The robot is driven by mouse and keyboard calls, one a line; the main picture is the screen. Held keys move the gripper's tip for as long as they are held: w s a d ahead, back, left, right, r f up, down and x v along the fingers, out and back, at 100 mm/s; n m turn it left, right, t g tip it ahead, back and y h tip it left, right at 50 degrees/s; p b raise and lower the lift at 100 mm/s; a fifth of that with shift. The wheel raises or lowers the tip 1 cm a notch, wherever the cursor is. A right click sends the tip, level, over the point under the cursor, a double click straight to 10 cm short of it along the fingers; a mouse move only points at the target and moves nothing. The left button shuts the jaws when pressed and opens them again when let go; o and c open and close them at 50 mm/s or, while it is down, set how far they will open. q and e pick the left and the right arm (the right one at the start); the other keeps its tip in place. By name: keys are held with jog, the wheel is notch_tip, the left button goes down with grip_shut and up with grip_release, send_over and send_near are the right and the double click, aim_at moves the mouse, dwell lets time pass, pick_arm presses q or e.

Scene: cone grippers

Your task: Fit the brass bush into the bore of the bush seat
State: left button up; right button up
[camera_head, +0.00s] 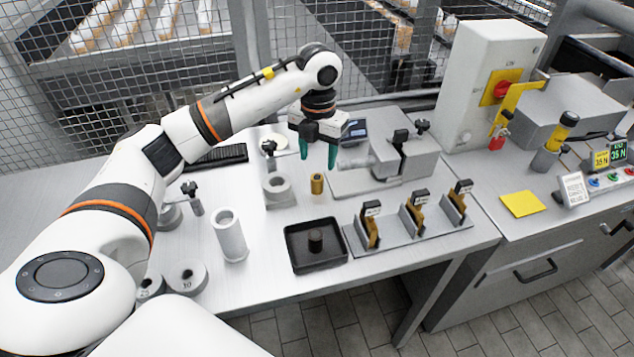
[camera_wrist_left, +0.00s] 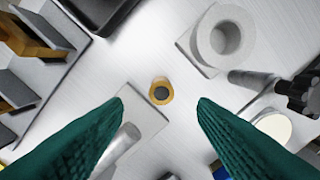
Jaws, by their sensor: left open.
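The brass bush (camera_head: 317,184) is a small gold cylinder standing upright on the bench. In the left wrist view the bush (camera_wrist_left: 161,99) shows end-on with a dark centre. The bush seat (camera_head: 278,193) is a grey ring on a square base, just left of the bush and apart from it. The seat (camera_wrist_left: 219,40) is at the upper right of the left wrist view, its bore open and empty. My left gripper (camera_head: 318,157) points down above the bush, open, its green fingers apart and not touching it. My right gripper is out of view.
A grey vise (camera_head: 402,155) stands close right of the bush. In front are a black tray (camera_head: 292,250) with a dark cylinder, a white tube (camera_head: 229,238) and a rack (camera_head: 410,238) with tagged slots. A clamp post (camera_head: 269,150) stands behind the seat.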

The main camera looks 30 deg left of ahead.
aim_at(317, 177)
pick_arm(q)
notch_tip(317, 177, down, 6)
jog(key=shift+a+r+p, duration=0.1)
jog(key=shift+a+p, duration=0.05)
jog(key=shift+p, duration=0.35)
grip_shut()
